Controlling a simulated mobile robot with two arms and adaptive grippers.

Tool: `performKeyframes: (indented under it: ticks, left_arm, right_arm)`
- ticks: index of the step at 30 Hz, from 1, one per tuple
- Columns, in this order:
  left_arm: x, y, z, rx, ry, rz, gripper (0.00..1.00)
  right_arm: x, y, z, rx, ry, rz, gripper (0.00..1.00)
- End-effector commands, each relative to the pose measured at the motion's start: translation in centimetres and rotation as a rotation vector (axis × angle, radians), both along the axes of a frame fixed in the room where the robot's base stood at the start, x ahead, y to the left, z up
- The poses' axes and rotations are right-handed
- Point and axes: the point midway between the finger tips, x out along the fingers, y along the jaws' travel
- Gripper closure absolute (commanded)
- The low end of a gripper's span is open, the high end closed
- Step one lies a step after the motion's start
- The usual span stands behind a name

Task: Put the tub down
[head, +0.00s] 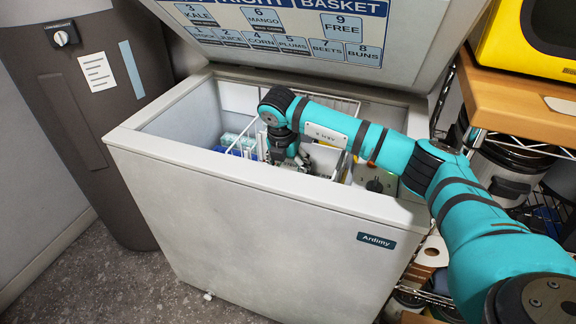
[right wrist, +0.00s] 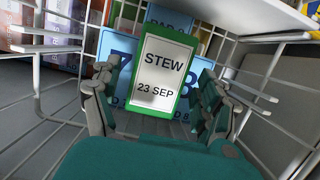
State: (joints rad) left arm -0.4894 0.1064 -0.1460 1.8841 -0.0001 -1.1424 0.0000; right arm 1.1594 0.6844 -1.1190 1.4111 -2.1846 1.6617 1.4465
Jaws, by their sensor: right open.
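The tub (right wrist: 160,72) shows in the right wrist view as a green-edged box with a white label reading "STEW 23 SEP". My right gripper (right wrist: 156,92) is open, with one finger on each side of the tub and gaps between. In the head view my right gripper (head: 285,155) reaches down inside the open chest freezer (head: 230,210). The tub cannot be made out there behind the arm and freezer wall. My left gripper is not in view.
White wire basket sides (right wrist: 55,50) run around the tub. Blue panels with large numerals (right wrist: 118,52) lie behind it. The freezer lid (head: 300,40) stands open with a numbered chart.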

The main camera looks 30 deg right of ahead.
Motion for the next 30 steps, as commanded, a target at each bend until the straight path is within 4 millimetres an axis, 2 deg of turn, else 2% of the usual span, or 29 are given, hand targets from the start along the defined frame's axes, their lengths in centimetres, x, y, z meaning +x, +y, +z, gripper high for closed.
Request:
performKeyframes:
  ticks: [4, 9, 15, 18, 23, 30]
  left_arm:
    - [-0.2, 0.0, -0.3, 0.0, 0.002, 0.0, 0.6]
    - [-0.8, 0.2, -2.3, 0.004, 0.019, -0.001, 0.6]
    - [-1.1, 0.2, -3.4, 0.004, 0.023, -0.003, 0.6]
    - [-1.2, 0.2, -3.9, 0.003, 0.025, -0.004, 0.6]
    - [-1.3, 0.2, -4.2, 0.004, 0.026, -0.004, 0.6]
    - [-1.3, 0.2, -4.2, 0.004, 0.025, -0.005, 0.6]
  right_arm:
    - [-0.2, 0.4, 1.9, 0.001, -0.004, 0.001, 0.23]
    - [-0.9, 1.1, 5.4, 0.0, -0.005, 0.002, 0.23]
    - [-1.6, 1.9, 9.3, 0.001, -0.004, 0.002, 0.23]
    - [-1.9, 2.2, 10.5, 0.0, -0.003, 0.001, 0.23]
    - [-2.1, 2.4, 11.5, 0.0, 0.0, 0.0, 0.23]
    - [-2.1, 2.4, 11.7, 0.0, 0.0, 0.0, 0.23]
